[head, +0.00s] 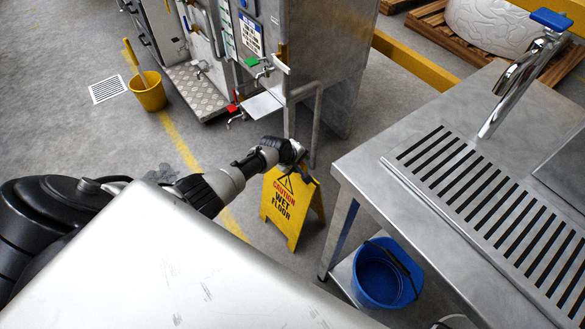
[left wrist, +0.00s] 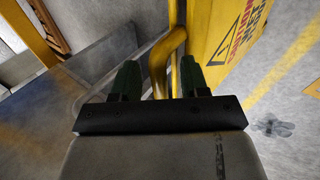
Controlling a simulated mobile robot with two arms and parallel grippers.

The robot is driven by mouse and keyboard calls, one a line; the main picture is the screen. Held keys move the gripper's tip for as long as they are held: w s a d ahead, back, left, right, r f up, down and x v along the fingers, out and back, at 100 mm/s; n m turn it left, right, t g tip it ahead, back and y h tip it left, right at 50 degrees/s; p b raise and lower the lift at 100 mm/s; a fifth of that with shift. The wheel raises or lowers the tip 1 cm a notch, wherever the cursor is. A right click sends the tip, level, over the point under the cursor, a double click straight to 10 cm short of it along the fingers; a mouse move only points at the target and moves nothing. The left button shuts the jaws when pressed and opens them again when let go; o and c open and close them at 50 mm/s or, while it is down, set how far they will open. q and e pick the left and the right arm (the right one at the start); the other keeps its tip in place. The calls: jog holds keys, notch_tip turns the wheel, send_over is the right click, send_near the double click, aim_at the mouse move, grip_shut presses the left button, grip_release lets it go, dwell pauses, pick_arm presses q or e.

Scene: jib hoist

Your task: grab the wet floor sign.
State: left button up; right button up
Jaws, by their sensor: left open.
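The yellow wet floor sign (head: 284,210) stands upright on the grey floor beside the steel sink table in the head view. Its panel (left wrist: 225,45) also fills the upper right of the left wrist view. My left gripper (head: 294,152) is at the top of the sign. In the left wrist view its two dark fingers (left wrist: 160,82) are open, with a yellow bar of the sign between their tips. I cannot tell whether the fingers touch the bar. The gripper hides part of the sign's top in the head view. My right gripper is not in view.
The steel sink table (head: 360,165) stands right of the sign, with a blue bucket (head: 384,274) on its lower shelf. A steel cabinet (head: 325,60) stands behind. A yellow bucket (head: 149,95) and floor drain (head: 107,89) are at the far left. Floor left of the sign is open.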

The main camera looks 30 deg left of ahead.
pick_arm(q)
grip_shut()
dwell(1.3)
